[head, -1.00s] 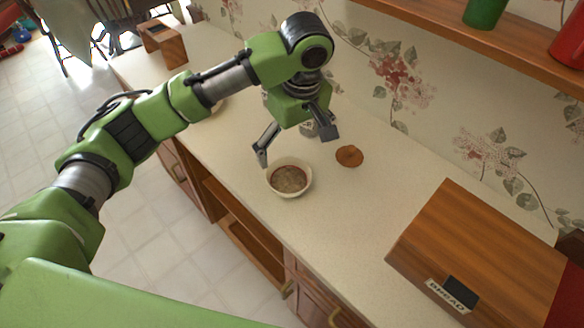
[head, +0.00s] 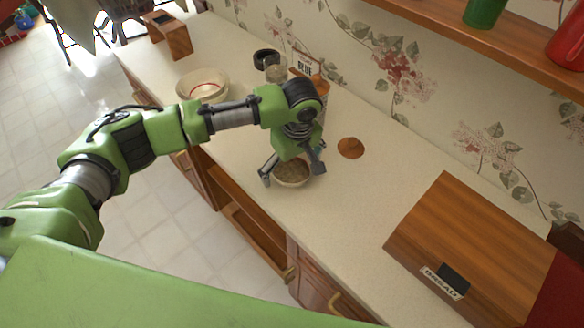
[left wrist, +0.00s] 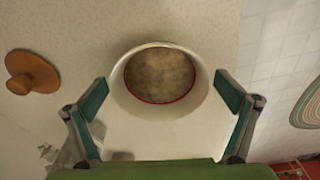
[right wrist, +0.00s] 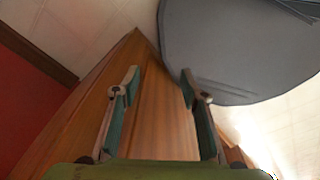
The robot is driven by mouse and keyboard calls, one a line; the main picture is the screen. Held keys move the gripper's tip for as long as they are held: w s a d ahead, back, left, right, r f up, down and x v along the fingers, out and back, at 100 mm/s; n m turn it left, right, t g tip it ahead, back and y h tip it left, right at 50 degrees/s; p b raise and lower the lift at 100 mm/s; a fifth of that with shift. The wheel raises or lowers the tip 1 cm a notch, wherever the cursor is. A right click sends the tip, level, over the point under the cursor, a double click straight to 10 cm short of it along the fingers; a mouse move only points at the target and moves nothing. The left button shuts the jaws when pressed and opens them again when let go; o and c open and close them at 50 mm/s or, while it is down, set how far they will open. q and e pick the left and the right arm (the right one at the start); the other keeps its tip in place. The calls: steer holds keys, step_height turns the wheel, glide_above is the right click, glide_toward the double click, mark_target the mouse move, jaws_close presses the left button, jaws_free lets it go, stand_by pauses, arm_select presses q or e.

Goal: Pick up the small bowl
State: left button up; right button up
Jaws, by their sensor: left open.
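The small bowl (head: 290,183) is cream-coloured with a mottled brown inside and stands upright on the counter. My left gripper (head: 292,172) is open and low over it, pointing down, with one finger on each side of it. The gripper hides part of the bowl in the head view. In the left wrist view, the bowl (left wrist: 160,76) lies between and slightly ahead of the two open fingers (left wrist: 161,90), with gaps to both. My right gripper (right wrist: 160,77) shows only in the right wrist view. It is open and empty, in front of a wooden surface.
A brown knobbed lid (head: 350,148) lies right of the bowl. A larger bowl (head: 203,77), a glass jar (head: 276,69) and a dark round container (head: 265,57) stand further back. A wooden bread box (head: 455,225) fills the right end. The counter's front edge is close.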

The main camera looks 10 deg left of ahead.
mark_target(291, 176)
arm_select(q)
steer(key=shift+c, duration=0.7)
steer(key=c, duration=1.2)
steer(key=shift+r, duration=0.1)
arm_select(e)
steer(key=shift+s, duration=0.4)
